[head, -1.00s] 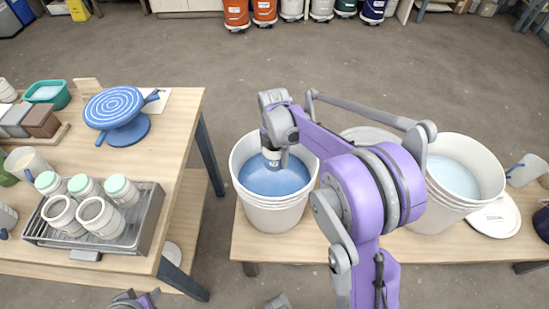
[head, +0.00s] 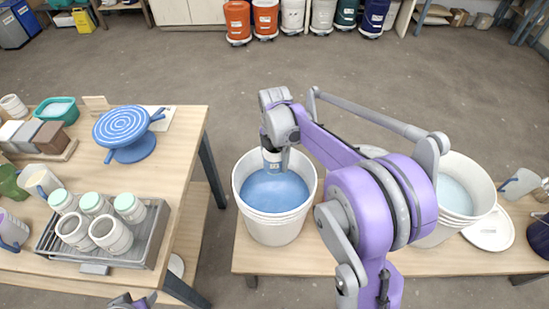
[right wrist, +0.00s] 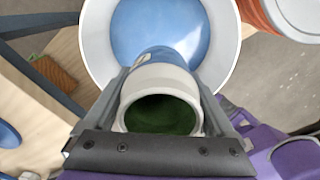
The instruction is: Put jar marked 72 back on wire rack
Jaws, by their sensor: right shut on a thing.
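My right gripper (head: 273,148) is shut on a pale jar (head: 271,157), held above the blue glaze in a white bucket (head: 275,230). In the right wrist view the jar (right wrist: 160,90) shows a dark green inside and a blue far end, with the bucket (right wrist: 232,45) behind it. No number is readable on it. The wire rack (head: 152,240) on the left table holds several jars, some with mint-green ends and two with open mouths; bare rack shows at its right side. A part of my left arm shows at the bottom edge, its fingers unclear.
The left wooden table (head: 185,150) also carries a blue turntable (head: 122,125), a teal tub (head: 72,110) and mugs. A gap of floor separates it from the low bench (head: 330,258). A second white bucket (head: 483,190) stands right, partly behind my arm.

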